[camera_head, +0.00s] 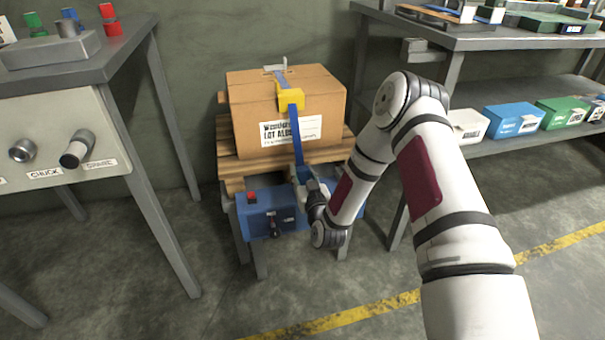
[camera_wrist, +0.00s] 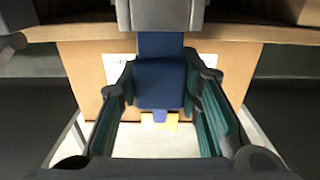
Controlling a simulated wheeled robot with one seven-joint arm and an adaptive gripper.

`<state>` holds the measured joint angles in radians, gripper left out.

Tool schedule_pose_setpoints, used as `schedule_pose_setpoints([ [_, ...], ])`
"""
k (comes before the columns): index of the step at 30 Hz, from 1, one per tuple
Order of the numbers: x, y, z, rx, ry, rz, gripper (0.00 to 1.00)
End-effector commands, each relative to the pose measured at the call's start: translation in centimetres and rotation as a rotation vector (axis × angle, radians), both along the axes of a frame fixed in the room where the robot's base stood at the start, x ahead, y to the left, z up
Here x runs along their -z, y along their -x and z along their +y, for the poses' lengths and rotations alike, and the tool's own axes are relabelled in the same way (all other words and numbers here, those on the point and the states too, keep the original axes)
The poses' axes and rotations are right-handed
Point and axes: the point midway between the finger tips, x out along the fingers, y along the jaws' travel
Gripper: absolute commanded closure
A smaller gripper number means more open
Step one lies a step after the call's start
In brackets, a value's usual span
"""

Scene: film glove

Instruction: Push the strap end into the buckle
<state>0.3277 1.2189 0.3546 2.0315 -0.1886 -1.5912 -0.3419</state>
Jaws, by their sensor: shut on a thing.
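A blue strap (camera_head: 297,138) runs over the top of a cardboard carton (camera_head: 247,118) and down its front, through a yellow piece (camera_head: 290,99) at the top front edge. My gripper (camera_head: 305,187) is low in front of the carton, at the strap's lower end. In the wrist view its teal-padded fingers (camera_wrist: 160,90) are shut on the wide blue strap end (camera_wrist: 160,86). A grey block, apparently the buckle (camera_wrist: 167,14), is at the top centre, with blue reaching up to its edge. How far the blue goes into it is hidden.
The carton stands on a wooden pallet (camera_head: 228,168) above a blue unit (camera_head: 262,222) with a red button (camera_head: 252,197). A grey bench (camera_head: 130,48) stands at left. Shelves (camera_head: 497,40) with coloured boxes stand at right, close to my arm.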

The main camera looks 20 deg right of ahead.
Motion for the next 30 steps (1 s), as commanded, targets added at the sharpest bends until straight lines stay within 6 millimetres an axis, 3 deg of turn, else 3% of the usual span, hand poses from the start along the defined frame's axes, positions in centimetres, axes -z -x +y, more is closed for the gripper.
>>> schedule_pose_setpoints([
  [16, 1.3, 0.0, 0.0, 0.000, 0.000, -0.001, 0.96],
  [17, 1.2, 0.0, 0.0, 0.000, 0.000, -0.001, 0.64],
  [19, 1.2, 0.0, 0.0, 0.000, 0.000, 0.000, 0.48],
  [30, 1.2, 0.2, 0.0, 0.000, 0.000, 0.001, 0.45],
])
